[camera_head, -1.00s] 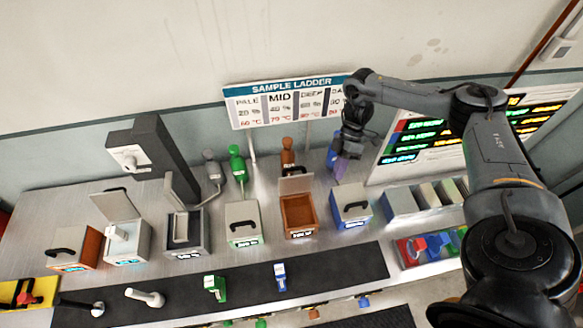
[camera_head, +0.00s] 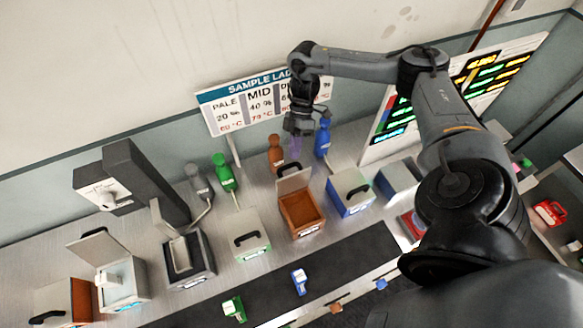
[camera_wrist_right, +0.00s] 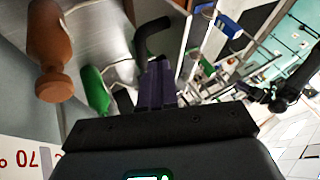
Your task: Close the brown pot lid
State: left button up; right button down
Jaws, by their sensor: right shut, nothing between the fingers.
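The brown pot (camera_head: 302,214) is an open square box on the bench, and I see into its brown inside. Its lid (camera_head: 293,180) stands raised at the back edge. My right gripper (camera_head: 296,147) is just behind and above the lid, its purple fingers shut and empty. In the right wrist view the purple fingers (camera_wrist_right: 157,88) are close to a black curved handle (camera_wrist_right: 152,38) on a pale panel, likely the lid seen from behind. Whether they touch is unclear. My left gripper is not seen in either view.
A brown bottle (camera_head: 276,153) and a blue bottle (camera_head: 322,140) stand behind the pot, near my right gripper. A closed green pot (camera_head: 247,234) is to the left, a closed blue pot (camera_head: 349,190) to the right. The sample ladder sign (camera_head: 240,104) is behind.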

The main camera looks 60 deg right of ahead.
aim_at(292, 166)
jog(key=shift+s+a+f, duration=0.1)
jog(key=shift+a+f, duration=0.2)
jog(key=shift+f, duration=0.25)
jog(key=shift+x, duration=2.3)
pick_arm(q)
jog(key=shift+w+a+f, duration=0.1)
pick_arm(e)
jog(key=shift+a, duration=0.15)
